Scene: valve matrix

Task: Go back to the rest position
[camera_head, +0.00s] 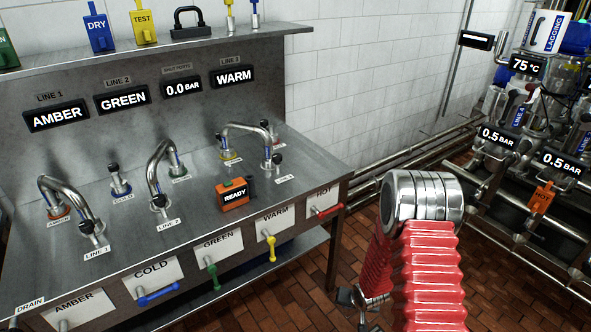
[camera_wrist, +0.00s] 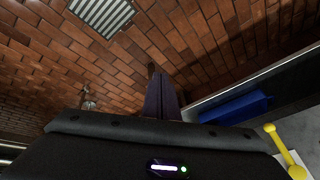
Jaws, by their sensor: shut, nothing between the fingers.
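My arm, in red ribbed sleeves with a metal joint, is folded in front of the bench's right end in the head view. The small dark end piece low beside the sleeve (camera_head: 365,300) seems to be part of my gripper, mostly hidden by the arm. In the wrist view my gripper (camera_wrist: 157,75) shows as dark fingers close together, shut and empty, over the brick floor (camera_wrist: 205,45). It touches nothing that I can see.
A yellow handle (camera_wrist: 285,150) and a blue object (camera_wrist: 235,108) are right of my gripper.

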